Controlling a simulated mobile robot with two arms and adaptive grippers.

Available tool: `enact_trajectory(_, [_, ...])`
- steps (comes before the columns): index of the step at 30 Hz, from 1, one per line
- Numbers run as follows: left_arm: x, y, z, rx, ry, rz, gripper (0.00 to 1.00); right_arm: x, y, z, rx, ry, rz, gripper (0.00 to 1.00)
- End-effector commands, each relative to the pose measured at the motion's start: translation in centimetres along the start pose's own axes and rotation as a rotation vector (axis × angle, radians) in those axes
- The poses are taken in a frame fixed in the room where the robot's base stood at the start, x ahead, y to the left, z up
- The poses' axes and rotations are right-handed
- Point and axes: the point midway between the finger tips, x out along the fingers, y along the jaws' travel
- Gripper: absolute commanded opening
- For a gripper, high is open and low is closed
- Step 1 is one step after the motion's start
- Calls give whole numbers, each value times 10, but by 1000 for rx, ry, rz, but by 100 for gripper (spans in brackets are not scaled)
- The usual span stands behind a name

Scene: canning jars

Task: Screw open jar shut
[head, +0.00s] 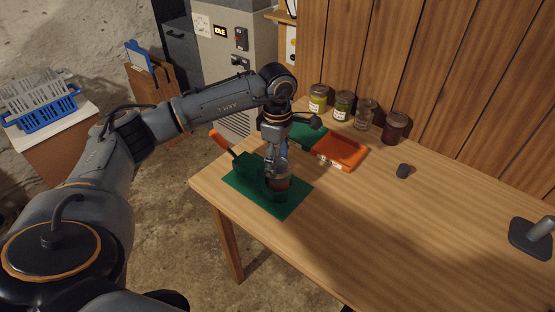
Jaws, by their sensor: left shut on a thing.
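A glass jar (281,184) with dark red contents stands upright in a green holder (248,176) with an orange handle, on a green mat (284,208) near the table's left edge. My left gripper (275,168) points down over the jar's top. It is shut on what looks like the jar's lid, which the fingers mostly hide. I cannot tell how squarely the lid sits on the rim. My right gripper is out of view.
Several filled jars (343,106) stand along the wooden wall. A green and orange tray (341,149) lies before them. The table's front middle (390,240) is clear.

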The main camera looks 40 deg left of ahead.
Motion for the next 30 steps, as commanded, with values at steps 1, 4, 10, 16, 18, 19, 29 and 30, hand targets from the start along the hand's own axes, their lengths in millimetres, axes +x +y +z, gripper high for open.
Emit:
enact_trajectory(1, [-1,1,0,32,-3,5,27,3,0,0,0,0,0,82])
enact_trajectory(4, [0,2,0,152,-3,6,27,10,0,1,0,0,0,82])
enact_trajectory(10, [-1,3,0,356,-3,5,27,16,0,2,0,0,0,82])
enact_trajectory(16, [-2,3,1,385,-3,4,27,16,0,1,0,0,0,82])
enact_trajectory(18, [-2,3,1,385,-3,4,27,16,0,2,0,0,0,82])
enact_trajectory(19, [-2,3,1,384,-3,4,27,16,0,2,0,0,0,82])
enact_trajectory(29, [0,4,2,685,-5,6,27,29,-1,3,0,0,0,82])
enact_trajectory(30, [-1,4,2,722,-5,5,27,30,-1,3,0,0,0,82])
